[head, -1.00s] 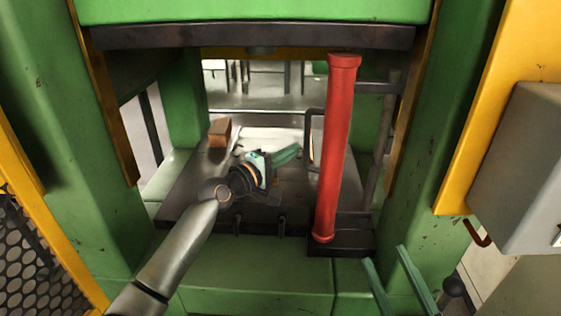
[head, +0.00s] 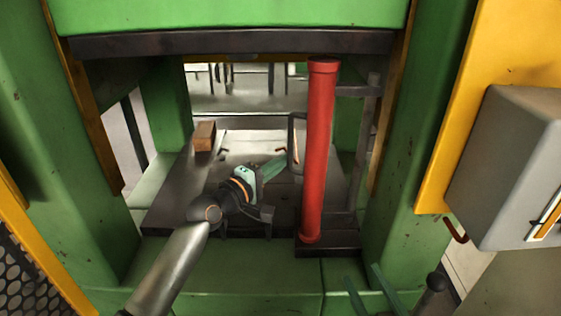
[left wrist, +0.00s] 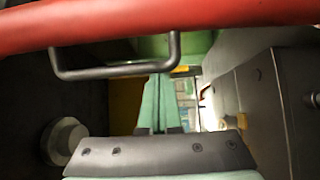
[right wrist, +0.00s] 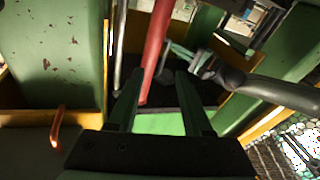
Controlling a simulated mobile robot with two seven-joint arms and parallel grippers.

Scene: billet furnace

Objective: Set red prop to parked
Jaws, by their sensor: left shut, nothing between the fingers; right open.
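The red prop (head: 317,150) is a tall red post. It stands upright on a dark block (head: 342,250) at the right of the press opening, with a dark handle (head: 291,135) on its left side. My left gripper (head: 286,162) is shut and empty, its fingertips left of the prop near the handle's lower end. In the left wrist view the prop (left wrist: 150,22) crosses the top and the handle (left wrist: 112,72) hangs above the shut fingers (left wrist: 160,100). Contact cannot be told. My right gripper (head: 362,270) is open in front of the press; its fingers (right wrist: 158,82) point toward the prop (right wrist: 156,45).
A grey upright bracket (head: 368,130) stands just right of the prop. A brown block (head: 204,136) lies at the back left of the dark press bed (head: 180,195). Green columns flank the opening. A grey box (head: 505,165) on a yellow panel is at the right.

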